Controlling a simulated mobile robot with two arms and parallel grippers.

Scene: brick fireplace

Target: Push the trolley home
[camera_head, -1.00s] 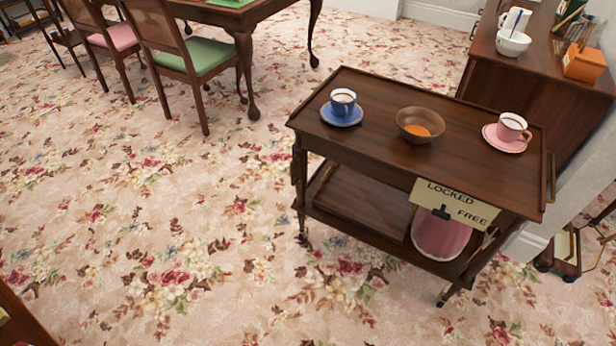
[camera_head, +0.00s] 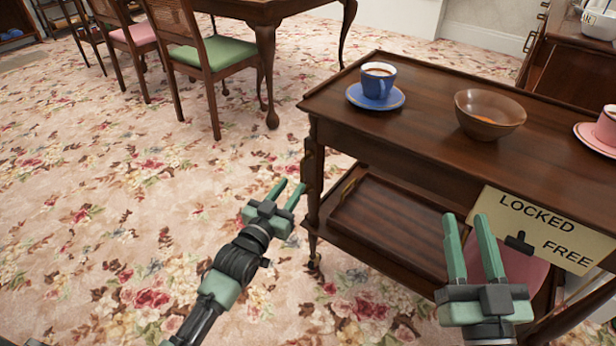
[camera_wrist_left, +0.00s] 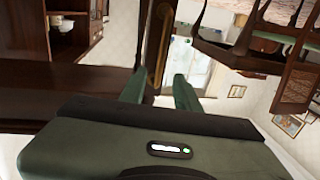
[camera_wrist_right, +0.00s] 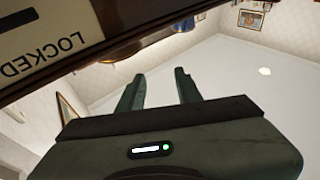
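The dark wooden trolley (camera_head: 420,140) stands at the right in the head view. My left gripper (camera_head: 288,188) is open and empty beside the trolley's left end. A brass bar (camera_wrist_left: 160,45) appears just beyond its fingertips. My right gripper (camera_head: 466,216) is open and empty before the near side.
The trolley's lower shelf holds a wooden tray (camera_head: 390,220) and a pink item (camera_head: 520,266), partly hidden. A table (camera_head: 265,10) and chairs, one with a green seat (camera_head: 215,55), stand at the back left. A sideboard (camera_head: 575,65) is behind right. The floral carpet at left is clear.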

